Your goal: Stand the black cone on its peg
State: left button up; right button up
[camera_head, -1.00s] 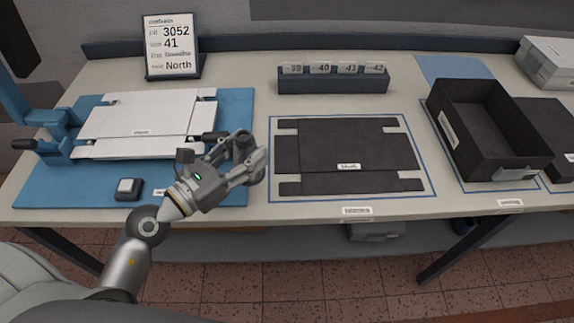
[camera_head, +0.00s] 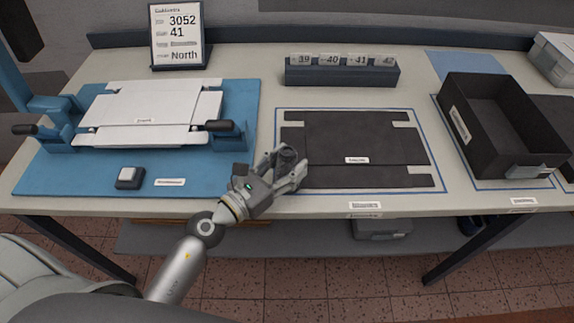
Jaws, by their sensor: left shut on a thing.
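My left gripper (camera_head: 288,172) is low in the middle of the camera_head view, over the front left corner of the black flat blank. It is shut on a small dark, round-ended thing (camera_head: 288,154) between its fingers. The fingers hide much of that thing, so I cannot tell if it is the black cone. I see no peg and no other cone. My right gripper is not in view.
The black blank (camera_head: 360,139) lies in a blue outline. A white blank (camera_head: 148,112) lies on the blue mat (camera_head: 62,177), between blue clamps. A black open box (camera_head: 463,125) stands at right. A numbered rack (camera_head: 343,76) and a sign (camera_head: 177,35) stand behind.

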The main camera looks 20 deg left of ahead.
pick_arm(q)
jog(key=o, duration=0.7)
jog(key=shift+f, duration=0.1)
jog(key=o, duration=0.5)
jog(key=shift+c, duration=0.2)
jog(key=shift+s, duration=0.1)
